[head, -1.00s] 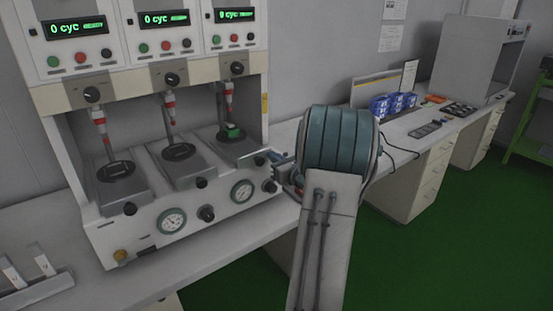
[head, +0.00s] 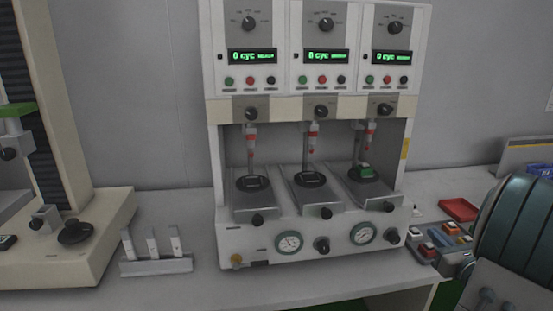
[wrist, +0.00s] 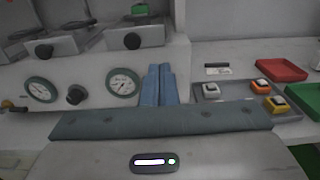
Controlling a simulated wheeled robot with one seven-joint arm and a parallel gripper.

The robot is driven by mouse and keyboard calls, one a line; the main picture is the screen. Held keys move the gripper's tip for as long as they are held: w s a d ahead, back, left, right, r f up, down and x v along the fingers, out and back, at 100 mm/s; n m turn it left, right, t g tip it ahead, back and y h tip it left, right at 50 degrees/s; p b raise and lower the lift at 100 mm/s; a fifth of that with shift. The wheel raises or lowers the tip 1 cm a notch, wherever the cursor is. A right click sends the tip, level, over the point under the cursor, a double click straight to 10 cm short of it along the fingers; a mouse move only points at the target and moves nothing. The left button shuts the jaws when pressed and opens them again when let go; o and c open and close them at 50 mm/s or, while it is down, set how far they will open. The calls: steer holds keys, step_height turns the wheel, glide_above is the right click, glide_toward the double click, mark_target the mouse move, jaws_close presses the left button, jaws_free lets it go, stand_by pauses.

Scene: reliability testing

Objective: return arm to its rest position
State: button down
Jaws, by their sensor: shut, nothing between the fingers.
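My gripper (wrist: 158,84) shows in the wrist view as blue fingers closed together with nothing between them, in front of the test machine's gauge panel. In the head view the fingers are out of sight; only my teal arm joint shows at the right edge. The test machine (head: 232,240) has three stations with displays reading "0 cyc". A green-and-white piece (head: 366,170) sits on the right station's round plate; it also shows at the top of the wrist view (wrist: 140,9).
A grey tray (head: 457,262) with red, white and orange switches and a red tray (head: 458,209) lie right of the machine. A white rack (head: 155,266) and a beige machine (head: 75,262) stand left. Bench space lies between the rack and the test machine.

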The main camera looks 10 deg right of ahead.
steer(key=w+a+r+n+g+y+p, duration=0.15)
steer(key=a+n+g+y, duration=0.3)
steer(key=a+n, duration=0.6)
steer(key=a+r+n+g+y+p, duration=0.15)
steer(key=a+n+g+y, duration=0.3)
steer(key=a, duration=1.15)
steer(key=s+a+r+n+g+h+p, duration=0.2)
steer(key=s+a+n+g+h+p, duration=0.3)
steer(key=n, duration=1.6)
steer(key=shift+s+a+r+n+g+h+p, duration=0.2)
steer(key=shift+s+a+n+g+h+p, duration=0.3)
steer(key=shift+s+a+h, duration=1.85)
steer(key=s+y, duration=0.2)
steer(key=s, duration=0.1)
steer(key=shift+s, duration=0.25)
